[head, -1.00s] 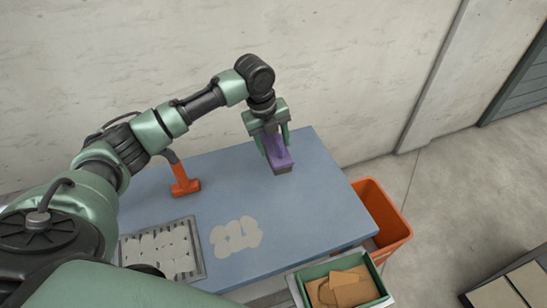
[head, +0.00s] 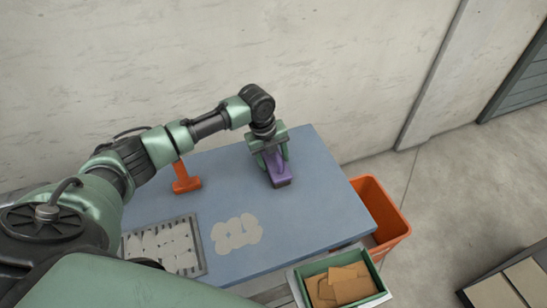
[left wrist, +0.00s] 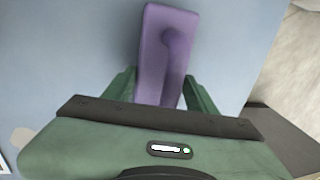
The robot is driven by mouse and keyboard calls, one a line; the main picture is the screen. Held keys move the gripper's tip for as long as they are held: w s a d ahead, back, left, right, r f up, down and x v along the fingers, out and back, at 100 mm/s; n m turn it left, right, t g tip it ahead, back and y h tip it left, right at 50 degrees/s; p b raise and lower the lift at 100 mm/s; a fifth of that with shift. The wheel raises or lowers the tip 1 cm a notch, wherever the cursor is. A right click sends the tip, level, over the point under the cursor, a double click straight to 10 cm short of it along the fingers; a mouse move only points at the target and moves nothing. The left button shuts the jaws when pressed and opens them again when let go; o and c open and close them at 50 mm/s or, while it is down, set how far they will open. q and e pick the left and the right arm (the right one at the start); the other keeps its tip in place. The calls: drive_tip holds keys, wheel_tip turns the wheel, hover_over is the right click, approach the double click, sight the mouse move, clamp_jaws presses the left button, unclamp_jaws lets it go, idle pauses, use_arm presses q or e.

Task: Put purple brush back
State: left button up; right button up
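The purple brush (head: 279,171) is at the far right part of the blue table (head: 225,170), low over its top or touching it; I cannot tell which. My left gripper (head: 272,160) comes down over the brush with one finger on each side and looks shut on it. In the left wrist view, the brush (left wrist: 153,50) lies between the two green fingers (left wrist: 161,84), its far end sticking out beyond them. My right gripper is not in view.
An orange hammer-like tool (head: 186,184) stands left of the brush. A slotted grey tray (head: 203,262) with pale pieces and flat beige patches (head: 236,234) are nearer me. An orange bin (head: 393,228) and a green box of brown pieces (head: 379,281) stand beside the table.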

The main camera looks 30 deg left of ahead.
sight(267, 163)
use_arm(q)
drive_tip(key=o, duration=0.3)
drive_tip(key=shift+r, duration=0.15)
wheel_tip(267, 163, up, 12)
drive_tip(key=s+a+b, duration=0.1)
drive_tip(key=shift+s+a+b, duration=0.25)
drive_tip(key=shift+s+b, duration=0.1)
idle(0.4)
